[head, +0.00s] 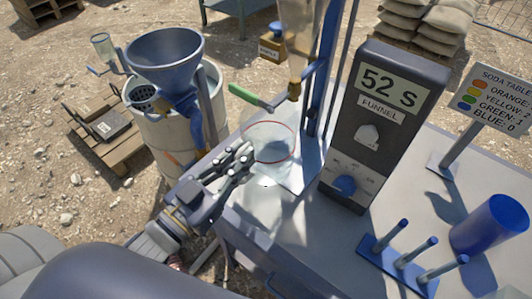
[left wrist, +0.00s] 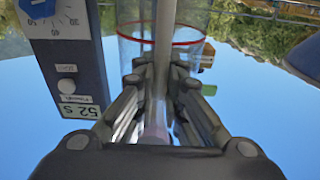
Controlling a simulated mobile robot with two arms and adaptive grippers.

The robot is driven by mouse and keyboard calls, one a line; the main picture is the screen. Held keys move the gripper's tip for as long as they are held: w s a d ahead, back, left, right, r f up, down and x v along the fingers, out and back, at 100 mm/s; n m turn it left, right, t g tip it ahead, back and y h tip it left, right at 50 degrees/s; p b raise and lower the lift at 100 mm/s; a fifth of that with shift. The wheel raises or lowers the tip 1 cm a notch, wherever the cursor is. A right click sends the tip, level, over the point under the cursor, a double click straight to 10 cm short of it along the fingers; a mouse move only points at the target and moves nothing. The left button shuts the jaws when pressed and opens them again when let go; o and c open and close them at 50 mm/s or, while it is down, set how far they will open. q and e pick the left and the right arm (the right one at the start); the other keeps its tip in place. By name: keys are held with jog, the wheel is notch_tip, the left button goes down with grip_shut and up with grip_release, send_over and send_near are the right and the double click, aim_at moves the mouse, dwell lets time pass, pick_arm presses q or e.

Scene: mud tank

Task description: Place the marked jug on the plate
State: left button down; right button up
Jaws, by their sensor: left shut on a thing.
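The marked jug (head: 268,143) is clear with a red ring around it. It stands upright in the head view, below the funnel stand's green-handled valve. My left gripper (head: 243,160) is shut on its near left side. In the left wrist view the jug (left wrist: 133,48) shows upside down, with a pale upright bar between my fingers (left wrist: 160,100). The blue-grey plate (head: 304,177) lies at the stand's foot, just right of the jug and partly behind it. I cannot tell whether the jug's base touches the plate. My right gripper is out of view.
A dark timer box (head: 385,125) reading 52 S stands right of the plate. A blue peg rack (head: 400,262), a blue cup (head: 490,225) and a soda table sign (head: 490,95) are further right. The green valve handle (head: 249,96) hangs close above the jug.

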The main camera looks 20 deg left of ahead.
aim_at(263, 142)
pick_arm(q)
jog(key=x, duration=0.4)
jog(key=p+x, duration=0.1)
jog(key=x, duration=0.1)
jog(key=shift+w+d+f, duration=0.25)
jog(key=shift+d+f, duration=0.1)
jog(key=shift+d, duration=0.05)
jog(key=f, duration=0.2)
jog(key=shift+w+d+f, duration=0.2)
jog(key=shift+w+f, duration=0.15)
jog(key=shift+f, duration=0.55)
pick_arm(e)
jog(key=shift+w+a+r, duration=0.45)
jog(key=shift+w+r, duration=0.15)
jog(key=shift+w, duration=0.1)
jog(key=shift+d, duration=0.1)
pick_arm(q)
jog(key=c, duration=2.1)
grip_release()
jog(key=shift+f, duration=0.15)
jog(key=o, duration=0.4)
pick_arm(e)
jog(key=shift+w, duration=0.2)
